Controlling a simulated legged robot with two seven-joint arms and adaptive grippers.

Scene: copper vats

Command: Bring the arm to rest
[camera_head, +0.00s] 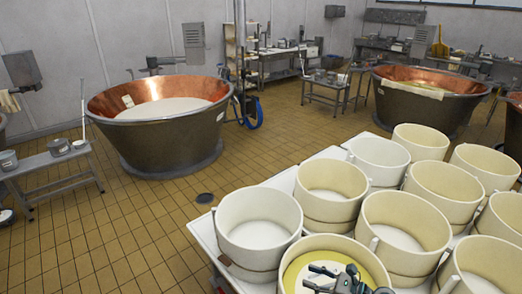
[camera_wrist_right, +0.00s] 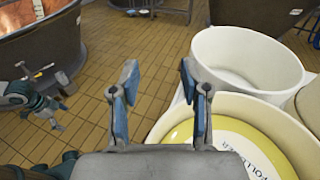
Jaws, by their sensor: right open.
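My right gripper (camera_head: 318,279) is at the bottom of the head view, above a cream round mould (camera_head: 372,258) with a yellow disc (camera_head: 300,265) inside. In the right wrist view the two fingers of this gripper (camera_wrist_right: 159,78) stand apart with nothing between them. The yellow disc (camera_wrist_right: 215,148) carries dark lettering and lies at the lower right there, beside the fingers. What looks like my left gripper (camera_wrist_right: 48,103) shows at the left of the right wrist view, over the floor; its jaws are too small to judge.
A white table (camera_head: 205,232) holds several round moulds, including a white one (camera_head: 258,228) left of my right gripper. Copper vats stand at the back left (camera_head: 165,135) and back right (camera_head: 425,105). A low bench (camera_head: 45,160) stands at the left. Tiled floor (camera_head: 130,235) is open between.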

